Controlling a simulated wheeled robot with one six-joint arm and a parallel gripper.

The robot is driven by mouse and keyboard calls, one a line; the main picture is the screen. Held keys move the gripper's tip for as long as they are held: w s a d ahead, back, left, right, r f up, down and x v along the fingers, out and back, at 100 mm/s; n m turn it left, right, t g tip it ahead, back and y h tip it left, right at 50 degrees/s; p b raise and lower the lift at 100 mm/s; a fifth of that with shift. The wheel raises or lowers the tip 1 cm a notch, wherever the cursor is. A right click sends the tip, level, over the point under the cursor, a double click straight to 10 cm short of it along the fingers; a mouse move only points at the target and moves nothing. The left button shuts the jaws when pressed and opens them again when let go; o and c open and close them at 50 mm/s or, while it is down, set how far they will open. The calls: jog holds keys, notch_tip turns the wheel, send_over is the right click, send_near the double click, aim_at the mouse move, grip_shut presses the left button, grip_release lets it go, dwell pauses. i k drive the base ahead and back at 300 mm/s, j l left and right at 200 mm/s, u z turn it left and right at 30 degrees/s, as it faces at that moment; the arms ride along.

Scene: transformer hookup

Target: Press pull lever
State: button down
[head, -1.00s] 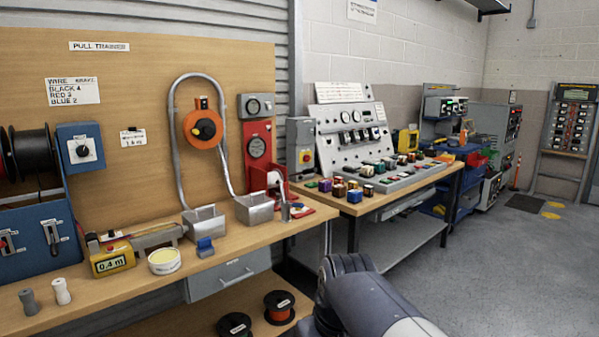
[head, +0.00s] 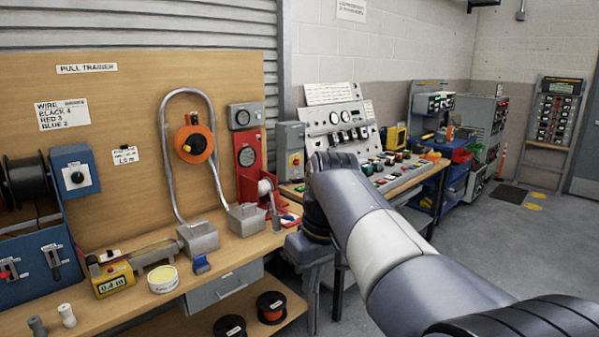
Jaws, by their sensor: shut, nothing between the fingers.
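The red pull tester (head: 247,185) stands at the right end of the wooden bench, with a round gauge on its panel. A pale lever-like part (head: 267,188) sticks out at its front, with a slim grey upright piece just below it. Both are small, so I cannot tell exactly which is the pull lever. My arm reaches in from the lower right and bends down at the wrist. My gripper (head: 314,290) appears to hang below the wrist, just off the bench's right end and right of the tester. It is shut and empty, apart from the lever; its fingertips are hard to make out.
A yellow meter (head: 112,279) and a round tin (head: 162,279) sit farther left. A control-panel bench (head: 405,180) stands behind my arm. Open floor lies to the right.

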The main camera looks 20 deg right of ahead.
aim_at(301, 181)
jog(key=i+l, duration=0.45)
jog(key=i, duration=0.3)
jog(key=i+l+u, duration=0.15)
jog(key=i+l, duration=0.3)
jog(key=i, duration=0.3)
jog(key=i+l, duration=0.5)
jog(key=i, duration=0.25)
jog(key=i+l+u, duration=0.1)
jog(key=i+l, duration=0.45)
jog(key=i, duration=0.15)
